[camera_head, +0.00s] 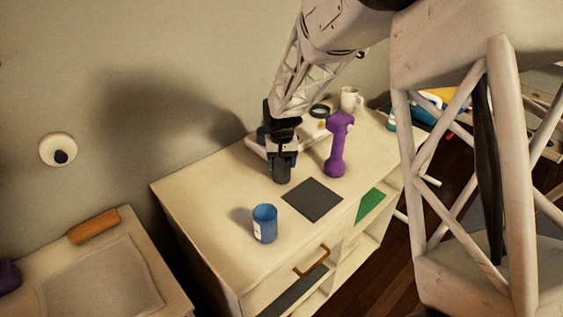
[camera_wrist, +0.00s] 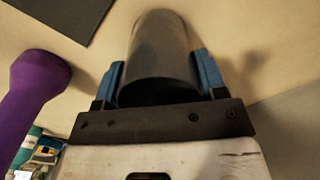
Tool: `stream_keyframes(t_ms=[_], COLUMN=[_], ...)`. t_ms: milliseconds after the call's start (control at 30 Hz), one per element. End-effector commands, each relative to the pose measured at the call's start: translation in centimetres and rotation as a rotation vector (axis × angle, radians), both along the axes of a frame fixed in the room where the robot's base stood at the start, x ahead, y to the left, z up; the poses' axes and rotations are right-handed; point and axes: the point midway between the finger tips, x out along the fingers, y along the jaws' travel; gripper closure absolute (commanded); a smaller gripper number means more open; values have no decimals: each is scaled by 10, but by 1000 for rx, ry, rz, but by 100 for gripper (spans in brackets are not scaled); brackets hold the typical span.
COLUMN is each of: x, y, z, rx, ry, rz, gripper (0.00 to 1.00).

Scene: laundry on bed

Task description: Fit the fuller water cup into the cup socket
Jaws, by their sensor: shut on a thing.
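My gripper (camera_head: 282,160) is shut on a dark grey cup (camera_head: 282,173), near the back edge of the white cabinet top. The wrist view shows this cup (camera_wrist: 160,45) between the two blue fingers (camera_wrist: 160,82). I cannot tell whether its base touches the surface. A blue cup (camera_head: 264,224) with a pale label stands upright nearer the front left. The water levels in both cups are hidden. A white object with a dark ring (camera_head: 320,111) sits behind my gripper, partly covered; I cannot tell whether it is the cup socket.
A purple dumbbell (camera_head: 338,145) stands right of my gripper; it also shows in the wrist view (camera_wrist: 32,95). A flat dark square (camera_head: 312,199) lies in front. A white mug (camera_head: 350,99) stands at the back right. The top's front left is mostly clear.

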Motion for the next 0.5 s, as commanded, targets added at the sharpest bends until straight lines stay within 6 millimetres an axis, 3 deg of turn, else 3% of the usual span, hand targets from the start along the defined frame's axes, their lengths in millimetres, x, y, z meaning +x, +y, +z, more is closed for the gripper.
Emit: stream_keyframes(t_ms=[133, 167, 300, 500], x=[0, 0, 0, 0], y=[0, 0, 0, 0], z=[-3, -3, -3, -3], rx=[0, 0, 0, 0], ry=[0, 0, 0, 0], rz=[0, 0, 0, 0], gripper=[63, 34, 12, 10])
